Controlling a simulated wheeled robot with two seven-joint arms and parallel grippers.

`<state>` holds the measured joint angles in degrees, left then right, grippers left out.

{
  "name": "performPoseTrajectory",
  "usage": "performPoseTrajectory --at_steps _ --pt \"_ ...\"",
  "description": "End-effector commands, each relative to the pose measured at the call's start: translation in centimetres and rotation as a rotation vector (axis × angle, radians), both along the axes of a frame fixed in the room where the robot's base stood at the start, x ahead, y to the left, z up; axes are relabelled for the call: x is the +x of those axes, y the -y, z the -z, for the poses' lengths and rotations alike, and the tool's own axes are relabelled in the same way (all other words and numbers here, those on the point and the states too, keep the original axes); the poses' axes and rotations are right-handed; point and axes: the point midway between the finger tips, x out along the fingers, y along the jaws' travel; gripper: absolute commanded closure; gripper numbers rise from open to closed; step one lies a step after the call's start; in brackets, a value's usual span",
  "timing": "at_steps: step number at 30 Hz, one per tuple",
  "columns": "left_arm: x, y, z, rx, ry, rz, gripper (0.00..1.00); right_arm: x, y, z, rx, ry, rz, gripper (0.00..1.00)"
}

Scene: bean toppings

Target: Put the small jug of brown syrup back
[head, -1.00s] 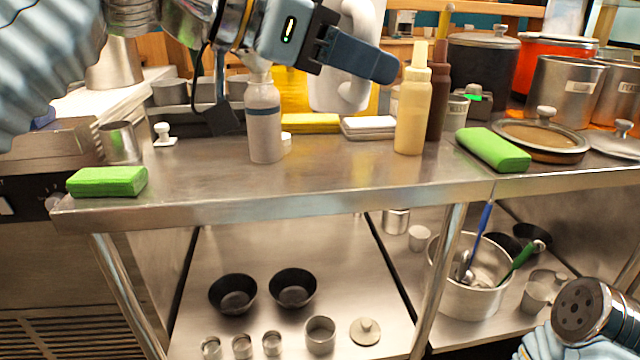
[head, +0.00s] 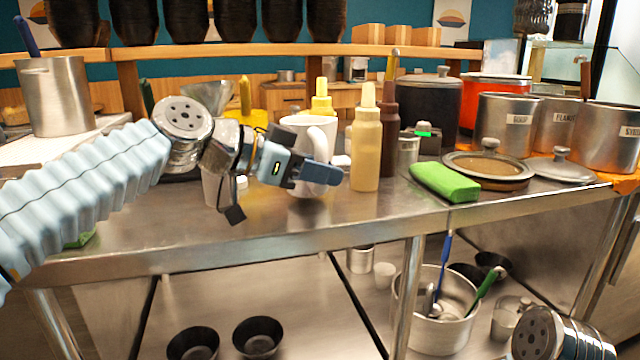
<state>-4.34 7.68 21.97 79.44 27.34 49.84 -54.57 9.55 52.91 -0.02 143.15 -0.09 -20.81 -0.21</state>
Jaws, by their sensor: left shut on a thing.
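A white jug (head: 296,126) with a looped handle stands upright at the middle of the steel counter (head: 230,238). My left gripper (head: 322,176) is in front of it, shut on its handle side; the gripper hides part of its lower body. I cannot tell whether the jug's base touches the counter. Its contents are hidden, so I see no brown syrup. My right gripper is out of view; only part of my right arm shows at the lower right.
A cream squeeze bottle (head: 366,145) and a dark brown bottle (head: 389,120) stand just right of the jug. The counter front below the jug is clear. Bowls and a utensil pot (head: 440,325) are on the lower shelf.

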Motion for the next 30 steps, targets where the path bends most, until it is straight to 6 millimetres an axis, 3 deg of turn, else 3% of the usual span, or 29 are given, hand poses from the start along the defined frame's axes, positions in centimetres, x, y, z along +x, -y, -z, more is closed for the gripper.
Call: performPoseTrajectory --at_steps 3,15,16,20,30 --pt "-0.1 0.0 1.5 -0.001 0.002 0.000 1.00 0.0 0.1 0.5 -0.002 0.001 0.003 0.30" --pt "-0.1 0.0 2.0 -0.001 0.003 0.000 1.00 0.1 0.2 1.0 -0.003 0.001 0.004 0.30" --pt "-0.1 0.0 1.8 -0.001 0.002 0.000 0.70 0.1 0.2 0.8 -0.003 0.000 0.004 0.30" --pt "-0.1 0.0 1.8 -0.001 0.002 0.000 0.50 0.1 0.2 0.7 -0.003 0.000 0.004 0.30" --pt "-0.1 0.0 1.4 -0.001 0.002 0.000 0.49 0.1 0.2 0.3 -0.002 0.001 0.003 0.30"
